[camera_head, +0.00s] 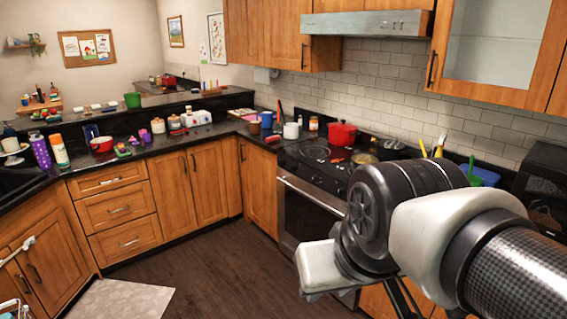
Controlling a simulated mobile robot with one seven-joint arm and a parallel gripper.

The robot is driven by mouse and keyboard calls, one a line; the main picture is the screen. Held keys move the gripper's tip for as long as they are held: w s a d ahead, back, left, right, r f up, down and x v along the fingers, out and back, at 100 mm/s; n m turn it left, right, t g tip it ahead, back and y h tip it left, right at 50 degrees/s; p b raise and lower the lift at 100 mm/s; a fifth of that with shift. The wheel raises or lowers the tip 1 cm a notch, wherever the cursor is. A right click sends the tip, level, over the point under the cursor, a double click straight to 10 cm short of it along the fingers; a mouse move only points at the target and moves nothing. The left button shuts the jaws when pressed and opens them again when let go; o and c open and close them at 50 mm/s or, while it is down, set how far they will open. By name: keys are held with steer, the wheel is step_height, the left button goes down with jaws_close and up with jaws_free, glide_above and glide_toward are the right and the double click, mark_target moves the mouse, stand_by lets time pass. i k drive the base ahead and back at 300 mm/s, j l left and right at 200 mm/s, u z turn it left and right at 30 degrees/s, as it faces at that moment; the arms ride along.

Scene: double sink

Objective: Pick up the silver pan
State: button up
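A small round pan (364,158) sits on the stove top, partly hidden behind my arm. It looks silvery with a yellowish tint, and I cannot be sure that it is the silver pan. My arm reaches in from the right, in front of the stove and counter. Its end, with my gripper, points down near the oven front, apart from the pan. The fingertips are not clearly visible, so I cannot tell whether they are open or shut.
A red pot (342,134) stands at the back of the black stove (310,168). A white mug (291,131) and blue cup (267,119) stand left of it. A range hood (365,24) hangs above.

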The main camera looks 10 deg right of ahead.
mark_target(357, 161)
steer(key=z, duration=0.8)
steer(key=i+j+u, duration=0.15)
steer(key=i+j, duration=0.15)
steer(key=i, duration=0.5)
steer(key=i+j+u, duration=0.1)
steer(key=i, duration=0.65)
steer(key=i+j+u, duration=0.15)
steer(key=i, duration=0.65)
